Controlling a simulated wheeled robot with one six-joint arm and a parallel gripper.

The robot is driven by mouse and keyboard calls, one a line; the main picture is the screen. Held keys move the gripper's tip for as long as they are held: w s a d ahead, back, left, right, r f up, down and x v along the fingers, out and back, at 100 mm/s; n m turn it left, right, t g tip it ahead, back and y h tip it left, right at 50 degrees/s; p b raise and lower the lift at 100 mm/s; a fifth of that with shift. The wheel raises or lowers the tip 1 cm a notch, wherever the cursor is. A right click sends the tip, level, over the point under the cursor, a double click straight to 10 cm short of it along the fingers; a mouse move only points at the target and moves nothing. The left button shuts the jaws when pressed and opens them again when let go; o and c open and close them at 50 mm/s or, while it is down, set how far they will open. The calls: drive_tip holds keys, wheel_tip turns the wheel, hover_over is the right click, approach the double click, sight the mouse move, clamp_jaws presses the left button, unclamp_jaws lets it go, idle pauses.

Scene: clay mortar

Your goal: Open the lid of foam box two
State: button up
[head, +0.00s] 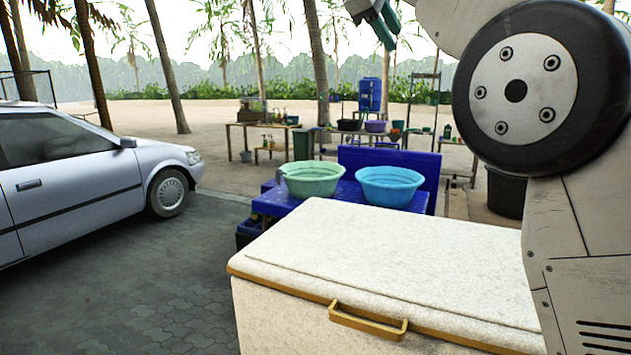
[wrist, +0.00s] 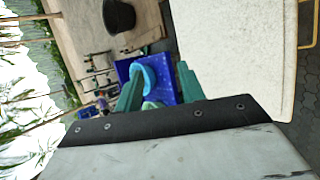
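A large white foam box (head: 290,325) stands in the front of the head view, and its number does not show. Its white lid (head: 390,255) is flat and closed, with a tan edge strip and a tan handle (head: 368,322) at the front. In the wrist view the lid (wrist: 235,50) is at the upper right, turned sideways, with the handle (wrist: 307,25) at the right edge. My gripper (head: 383,22) is high above and beyond the box, apart from it. In the wrist view its two green fingers (wrist: 158,85) are spread with nothing between them.
Behind the box, a green basin (head: 312,179) and a blue basin (head: 390,186) sit on a blue table (head: 280,203). A silver car (head: 75,180) stands at the left. Paved ground (head: 150,285) between car and box is clear.

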wheel_tip(320, 180, down, 14)
drive_tip(key=m+g+y, duration=0.1)
drive_tip(key=m+y, duration=0.1)
drive_tip(key=s+d+f+m+g+y, duration=0.1)
drive_tip(key=s+d+f+m+y, duration=0.1)
drive_tip(key=s+f, duration=0.7)
drive_tip(key=s+d+f+m+g+y, duration=0.1)
drive_tip(key=s+d+f+m, duration=0.3)
drive_tip(key=s+f, duration=0.5)
drive_tip(key=s+d+f+m+g+y, duration=0.1)
drive_tip(key=s+d+f, duration=0.5)
drive_tip(key=s, duration=1.5)
wheel_tip(320, 180, down, 4)
drive_tip(key=shift+s+r+m+y, duration=0.15)
drive_tip(key=shift+s+m+y, duration=0.25)
drive_tip(key=shift+m+y, duration=0.45)
drive_tip(key=shift+d+r, duration=0.2)
drive_tip(key=shift+r, duration=0.1)
drive_tip(key=c, duration=0.4)
drive_tip(key=shift+s+d, duration=0.1)
clamp_jaws()
